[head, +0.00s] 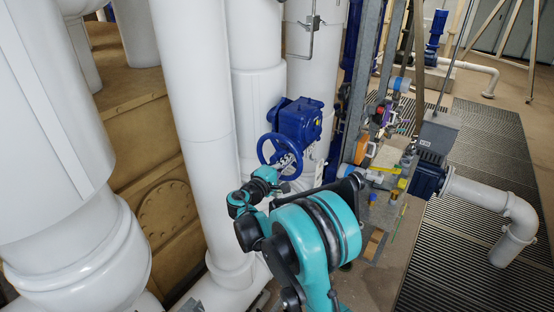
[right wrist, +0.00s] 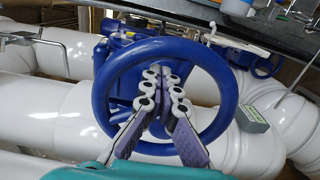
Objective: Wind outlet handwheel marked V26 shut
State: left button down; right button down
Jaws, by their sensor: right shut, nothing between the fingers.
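A blue handwheel (head: 260,148) stands on a blue valve gearbox (head: 298,120) in front of white vertical pipes. In the right wrist view the handwheel (right wrist: 231,92) is seen nearly face on, as a thick ring. I cannot read a V26 mark on it. My right gripper (head: 284,163) is close to the wheel at the end of the teal arm. In the right wrist view my right gripper (right wrist: 163,84) is shut and empty, its fingers overlapping the wheel's opening. I cannot tell whether they touch the hub or spokes. My left gripper is not in view.
White pipes (head: 190,90) stand close on the left of the wheel. A bench (head: 380,212) with several parts is at the right. A grey-green tag (right wrist: 252,118), unreadable, sits on a pipe. A grey motor box (head: 437,132) and elbow pipe (head: 515,220) stand farther right, over grating.

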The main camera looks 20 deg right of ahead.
pick_arm(q)
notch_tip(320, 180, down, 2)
jog(key=shift+b, duration=0.95)
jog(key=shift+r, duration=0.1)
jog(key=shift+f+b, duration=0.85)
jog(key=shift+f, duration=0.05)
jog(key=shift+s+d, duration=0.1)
